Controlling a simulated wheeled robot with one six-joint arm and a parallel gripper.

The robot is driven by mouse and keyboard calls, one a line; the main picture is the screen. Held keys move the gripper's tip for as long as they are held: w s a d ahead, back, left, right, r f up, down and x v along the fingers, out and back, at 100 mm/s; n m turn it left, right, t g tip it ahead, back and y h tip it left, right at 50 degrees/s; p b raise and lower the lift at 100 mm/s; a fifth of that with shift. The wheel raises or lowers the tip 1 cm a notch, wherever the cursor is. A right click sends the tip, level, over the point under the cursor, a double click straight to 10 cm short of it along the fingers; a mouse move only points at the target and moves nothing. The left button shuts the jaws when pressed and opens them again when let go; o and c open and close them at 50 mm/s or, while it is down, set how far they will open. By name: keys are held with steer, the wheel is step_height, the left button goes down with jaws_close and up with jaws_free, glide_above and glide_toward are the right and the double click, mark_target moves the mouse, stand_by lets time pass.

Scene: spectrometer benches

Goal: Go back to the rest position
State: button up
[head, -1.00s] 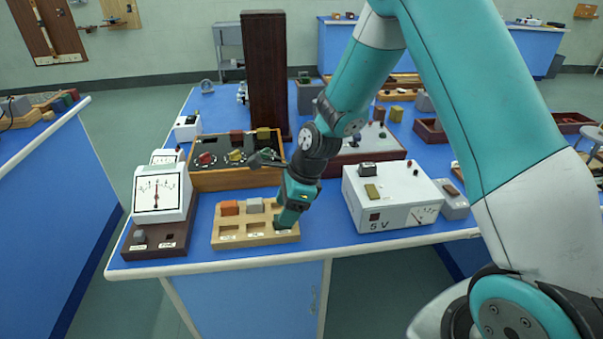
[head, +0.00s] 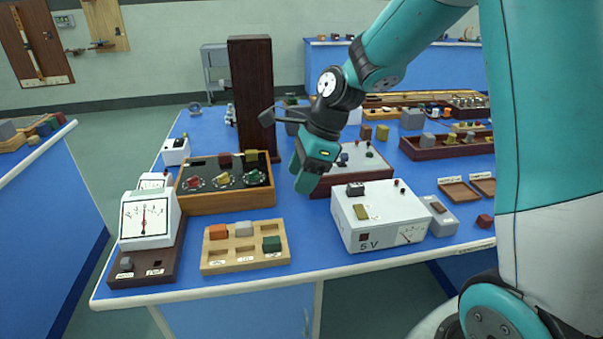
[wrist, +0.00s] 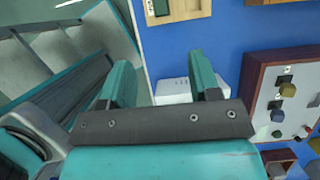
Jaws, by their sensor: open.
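My gripper (head: 308,180) is open and empty in the head view, raised above the blue bench between the wooden control box and the white 5 V supply. In the wrist view my gripper (wrist: 165,85) shows two teal fingers spread apart with nothing between them. The wooden tray (head: 245,264) lies near the bench's front edge, to the left of and below the gripper. An orange block (head: 218,232), a pale grey block (head: 244,228) and a dark green block (head: 271,244) sit in its compartments.
The white 5 V supply (head: 382,222) stands right of the tray. A meter (head: 149,218) on a dark base stands left. The wooden control box (head: 226,183) and a tall dark column (head: 252,95) stand behind. Bare bench (head: 305,235) lies between tray and supply.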

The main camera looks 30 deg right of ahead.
stand_by(0.3)
steer(key=s+a+r+n, duration=0.2)
steer(key=s+a+n, duration=0.1)
steer(key=s+n, duration=0.4)
steer(key=s+a+r+n+g, duration=0.1)
steer(key=s+a+r+n, duration=0.2)
steer(key=s+n, duration=0.5)
steer(key=s+a+r+n, duration=0.2)
steer(key=s+a+n, duration=0.3)
steer(key=n, duration=0.8)
steer(key=shift+s+a+r+n+p, duration=0.15)
steer(key=shift+s+r+n+p, duration=0.2)
steer(key=shift+s, duration=0.9)
